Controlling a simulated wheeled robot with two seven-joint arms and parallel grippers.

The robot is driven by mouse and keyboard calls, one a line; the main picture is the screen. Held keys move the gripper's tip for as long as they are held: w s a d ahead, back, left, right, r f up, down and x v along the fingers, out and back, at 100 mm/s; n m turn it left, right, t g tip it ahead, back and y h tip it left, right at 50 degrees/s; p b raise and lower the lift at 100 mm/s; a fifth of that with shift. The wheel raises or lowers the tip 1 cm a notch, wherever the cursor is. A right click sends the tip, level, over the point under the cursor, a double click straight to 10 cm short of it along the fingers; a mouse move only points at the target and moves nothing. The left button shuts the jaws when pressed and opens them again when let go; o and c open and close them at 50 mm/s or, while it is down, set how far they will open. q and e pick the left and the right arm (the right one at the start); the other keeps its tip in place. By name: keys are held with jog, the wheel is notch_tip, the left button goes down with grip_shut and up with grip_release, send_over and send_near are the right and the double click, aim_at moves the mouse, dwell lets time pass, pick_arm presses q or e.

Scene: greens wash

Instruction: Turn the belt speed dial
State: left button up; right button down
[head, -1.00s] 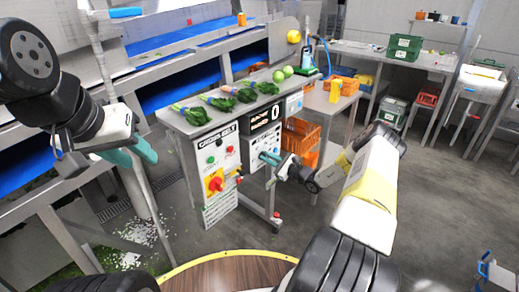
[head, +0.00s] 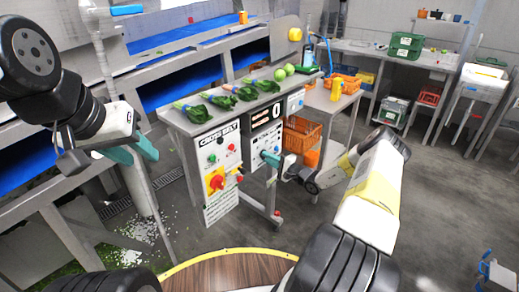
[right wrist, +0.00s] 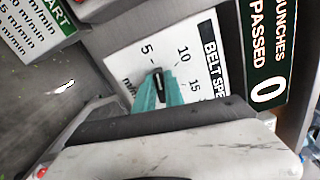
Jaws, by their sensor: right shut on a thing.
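The belt speed dial (right wrist: 158,76) is a small dark knob on a white scale panel (right wrist: 199,60) marked 5, 10 and 15 in the right wrist view. My right gripper (right wrist: 157,88) is shut on it, with teal fingers on either side. The dial's pointer is mostly hidden between the fingers, so its exact setting is unclear. In the head view my right gripper (head: 268,157) reaches the box front, and its fingers hide the dial. My left gripper (head: 136,154) hangs in the air at the left, its teal fingers apart and empty.
A white control panel (head: 219,175) with a red-yellow rotary switch (head: 215,182) and buttons stands left of the right gripper. A dark counter (head: 265,117) reads 0 above. Leafy bunches (head: 195,113) lie on the bench top. An orange crate (head: 300,140) is behind.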

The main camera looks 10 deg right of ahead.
jog(key=shift+f+n, duration=0.2)
jog(key=shift+n, duration=0.8)
jog(key=c, duration=1.4)
grip_release()
jog(key=shift+c, duration=0.2)
jog(key=v, duration=0.8)
